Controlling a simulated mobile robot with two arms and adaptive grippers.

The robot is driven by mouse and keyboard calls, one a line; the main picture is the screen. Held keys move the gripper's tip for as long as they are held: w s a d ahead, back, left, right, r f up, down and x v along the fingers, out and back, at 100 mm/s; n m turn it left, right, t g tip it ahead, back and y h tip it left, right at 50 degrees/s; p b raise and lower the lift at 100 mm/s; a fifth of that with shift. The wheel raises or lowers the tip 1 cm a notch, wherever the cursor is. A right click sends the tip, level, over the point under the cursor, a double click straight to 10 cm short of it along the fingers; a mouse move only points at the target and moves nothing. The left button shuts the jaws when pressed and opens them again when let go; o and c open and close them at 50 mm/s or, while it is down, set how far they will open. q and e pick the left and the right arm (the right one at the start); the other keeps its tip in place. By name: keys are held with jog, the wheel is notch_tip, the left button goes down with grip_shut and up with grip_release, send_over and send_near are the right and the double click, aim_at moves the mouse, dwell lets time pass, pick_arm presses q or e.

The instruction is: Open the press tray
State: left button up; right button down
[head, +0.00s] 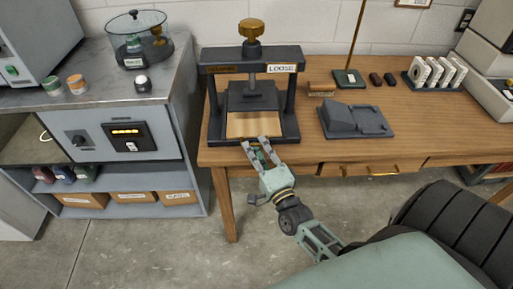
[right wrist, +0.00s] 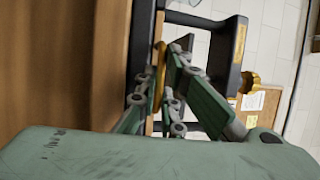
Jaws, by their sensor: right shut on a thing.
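The dark book press (head: 290,95) stands at the left end of the wooden table, with a brass knob (head: 251,30) on top and a "LOOSE" label on its crossbar. Its tray (head: 240,127), a light wooden board, lies low between the posts under the dark platen. My right gripper (head: 255,144) is at the front edge of the press. In the right wrist view its fingers (right wrist: 164,58) close around a brass handle (right wrist: 159,78) on the press front. The fingers hide part of the handle. My left gripper is not in view.
The table (head: 225,157) also holds a grey device (head: 352,119), a brush, small dark blocks and a rack of white pieces (head: 437,73). A grey cabinet (head: 130,145) stands close on the left. The floor before the table (head: 185,250) is clear.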

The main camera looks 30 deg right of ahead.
dwell(0.3)
jog(key=s+a+p, duration=0.1)
jog(key=s+a, duration=0.4)
jog(key=s, duration=0.3)
jog(key=s+a+p, duration=0.2)
jog(key=s+a, duration=0.3)
jog(key=s, duration=0.3)
jog(key=shift+s, duration=0.15)
jog(key=c, duration=2.2)
grip_release()
jog(key=v, duration=1.2)
jog(key=shift+d, duration=0.1)
